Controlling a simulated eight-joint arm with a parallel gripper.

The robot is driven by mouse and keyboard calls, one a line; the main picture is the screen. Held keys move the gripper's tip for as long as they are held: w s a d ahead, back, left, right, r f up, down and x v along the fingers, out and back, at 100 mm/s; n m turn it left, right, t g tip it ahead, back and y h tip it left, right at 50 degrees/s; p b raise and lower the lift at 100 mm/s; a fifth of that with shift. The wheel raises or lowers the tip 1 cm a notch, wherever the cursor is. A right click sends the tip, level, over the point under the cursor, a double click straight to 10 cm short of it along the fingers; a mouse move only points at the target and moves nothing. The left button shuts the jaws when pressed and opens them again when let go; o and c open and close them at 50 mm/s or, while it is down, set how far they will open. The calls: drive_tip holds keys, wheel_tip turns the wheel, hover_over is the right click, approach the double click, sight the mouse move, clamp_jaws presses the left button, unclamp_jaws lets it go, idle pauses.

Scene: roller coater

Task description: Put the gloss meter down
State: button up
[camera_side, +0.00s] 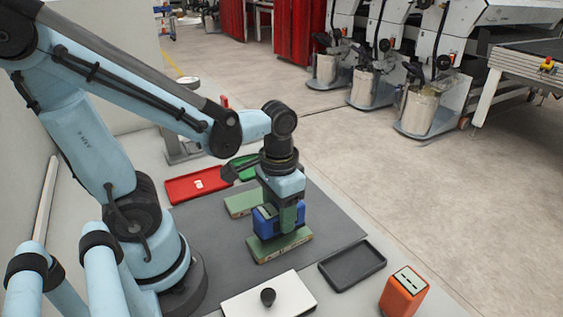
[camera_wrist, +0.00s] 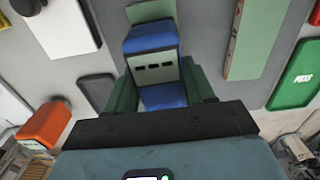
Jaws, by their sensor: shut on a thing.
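The gloss meter is a blue block with a pale grey-green face. In the side view the gloss meter (camera_side: 265,219) is upright over a green panel (camera_side: 286,247) on the dark mat. It looks touching or very close to the panel; I cannot tell for certain. My gripper (camera_side: 284,216) points down and is shut on it. In the wrist view the gloss meter (camera_wrist: 150,45) sits between the two green fingers of my gripper (camera_wrist: 160,92). The panel (camera_wrist: 150,11) shows past its far end, mostly hidden by the meter.
A second green panel (camera_side: 240,204) lies behind on the mat (camera_side: 215,262). A black tray (camera_side: 352,266) and an orange device (camera_side: 404,293) stand right. A white plate (camera_side: 290,299) with a black knob (camera_side: 268,296) lies in front.

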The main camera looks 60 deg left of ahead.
drive_tip(key=shift+f, duration=1)
drive_tip(key=shift+f, duration=0.1)
drive_tip(key=o, duration=1.3)
wheel_tip(320, 180, up, 12)
drive_tip(key=shift+f, duration=0.1)
drive_tip(key=w+t, duration=0.1)
drive_tip(key=w+f+t, duration=0.1)
drive_tip(key=t, duration=0.1)
drive_tip(key=w+f+t, duration=0.1)
drive_tip(key=t, duration=0.1)
drive_tip(key=shift+w+a, duration=0.15)
drive_tip(key=shift+w, duration=0.15)
drive_tip(key=shift+w+t, duration=0.7)
drive_tip(key=shift+t, duration=0.4)
